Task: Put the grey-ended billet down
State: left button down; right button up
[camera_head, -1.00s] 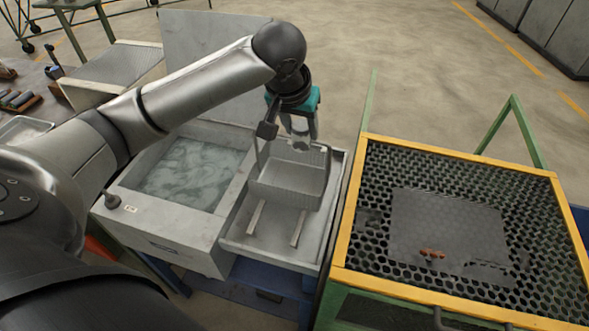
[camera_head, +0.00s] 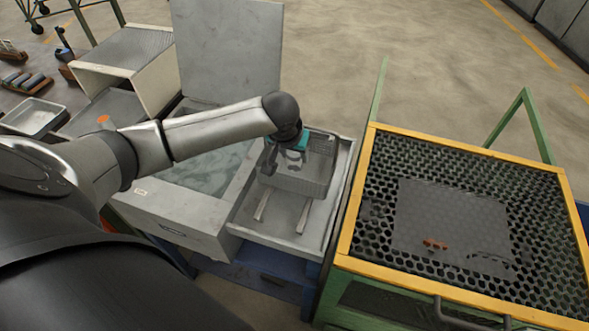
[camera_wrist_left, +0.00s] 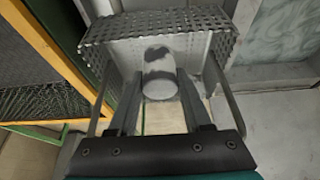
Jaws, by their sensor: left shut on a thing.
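My left gripper (camera_head: 290,158) is low over the wire-mesh basket (camera_head: 318,186), which stands on the right-hand tray of the white tank. In the left wrist view, the gripper (camera_wrist_left: 160,82) is shut on a pale grey cylinder, the billet (camera_wrist_left: 158,66), whose visible end has a dark patch. The basket's perforated rim (camera_wrist_left: 110,28) shows behind the billet. I cannot tell whether the billet touches the basket floor. In the head view the gripper hides the billet. My right gripper is not in view.
The open bath (camera_head: 205,172) lies left of the basket, with its raised lid (camera_head: 228,50) behind. To the right stands a yellow-edged mesh table (camera_head: 365,165) with a grey plate and a small orange-brown piece (camera_head: 435,244). Two bare rails (camera_head: 263,204) lie in front of the basket.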

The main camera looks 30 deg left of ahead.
aim_at(294, 169)
pick_arm(q)
jog(key=shift+w+f+b, duration=0.1)
jog(key=shift+f+b, duration=0.35)
jog(key=shift+f, duration=2.25)
jog(key=shift+f, duration=0.15)
jog(key=shift+c, duration=1.7)
grip_release()
jog(key=p+v, duration=0.2)
jog(key=v, duration=1)
